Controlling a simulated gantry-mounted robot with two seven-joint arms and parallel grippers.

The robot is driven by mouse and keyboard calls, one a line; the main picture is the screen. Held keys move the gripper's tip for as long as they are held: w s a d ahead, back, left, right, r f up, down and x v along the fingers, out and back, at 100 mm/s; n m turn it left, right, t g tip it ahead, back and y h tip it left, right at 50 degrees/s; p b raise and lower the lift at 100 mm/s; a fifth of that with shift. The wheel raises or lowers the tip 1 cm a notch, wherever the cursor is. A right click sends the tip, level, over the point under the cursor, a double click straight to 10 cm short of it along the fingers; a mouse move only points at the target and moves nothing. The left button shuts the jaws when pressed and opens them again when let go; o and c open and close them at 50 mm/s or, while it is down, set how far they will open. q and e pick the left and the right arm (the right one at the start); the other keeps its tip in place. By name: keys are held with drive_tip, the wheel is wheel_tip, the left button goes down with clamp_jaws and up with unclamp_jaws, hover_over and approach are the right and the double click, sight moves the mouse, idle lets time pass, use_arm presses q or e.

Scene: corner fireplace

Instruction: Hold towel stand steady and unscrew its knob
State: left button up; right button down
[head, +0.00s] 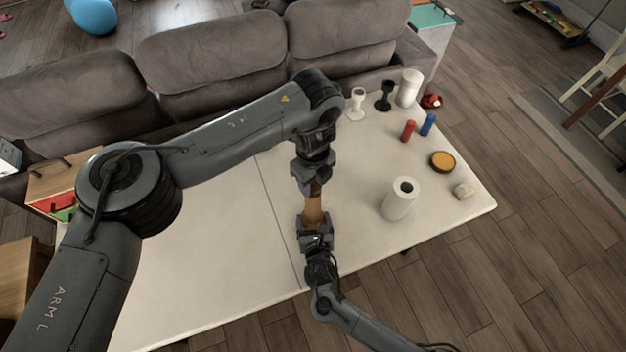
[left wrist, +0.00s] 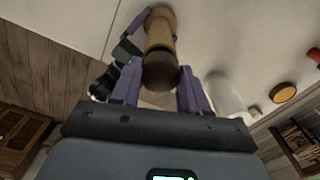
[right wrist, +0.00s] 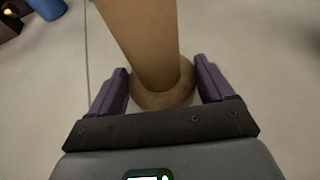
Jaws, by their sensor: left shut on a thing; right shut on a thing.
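The towel stand (head: 313,209) is a tan wooden post on the white table, set between my two grippers. In the left wrist view the post (left wrist: 159,36) ends in a dark brown rounded knob (left wrist: 160,73). My left gripper (head: 314,184) is shut on the knob from the far side, its purple fingers either side of it. My right gripper (head: 314,226) is shut on the stand from the near side. In the right wrist view the post (right wrist: 146,40) meets a round base (right wrist: 165,97) between the fingers. Exact contact points are partly hidden.
A white paper roll (head: 398,202) stands right of the stand. Further right are a dark-rimmed yellow disc (head: 442,162), a pale lump (head: 463,191), and red (head: 408,131) and blue (head: 428,125) cylinders. Goblets stand behind. The table's left half is clear; a grey sofa (head: 215,60) borders it.

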use_arm(q)
drive_tip(key=shift+n, duration=0.4)
drive_tip(key=shift+r, duration=0.25)
drive_tip(key=shift+r, duration=0.85)
drive_tip(key=shift+c, duration=0.3)
drive_tip(key=shift+r, duration=2.05)
